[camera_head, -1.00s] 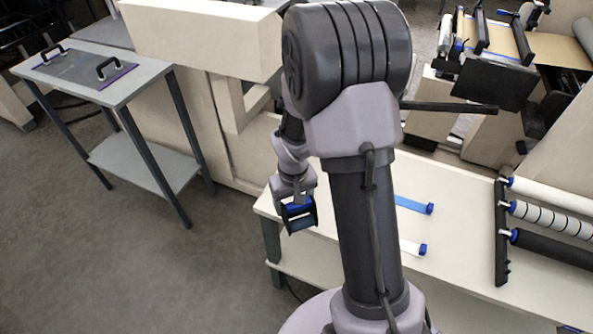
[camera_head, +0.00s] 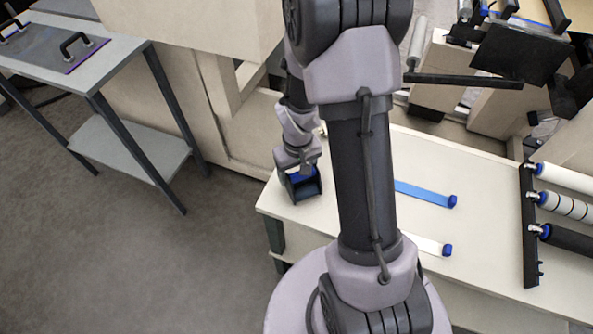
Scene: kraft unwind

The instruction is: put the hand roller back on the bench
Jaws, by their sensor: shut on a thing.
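My gripper (camera_head: 300,171) hangs from the arm over the left end of the pale bench (camera_head: 385,265). It is shut on a small dark piece with a blue part, which I take for the hand roller (camera_head: 304,188). The roller is close above the bench top or on it; I cannot tell whether they touch. The jaws and the roller's handle are mostly hidden by the wrist.
A blue strip (camera_head: 420,192) and a white strip (camera_head: 425,244), each with a blue end, lie on the bench right of my arm. A rack (camera_head: 530,225) with several rollers stands at right. A grey table (camera_head: 108,60) is at upper left.

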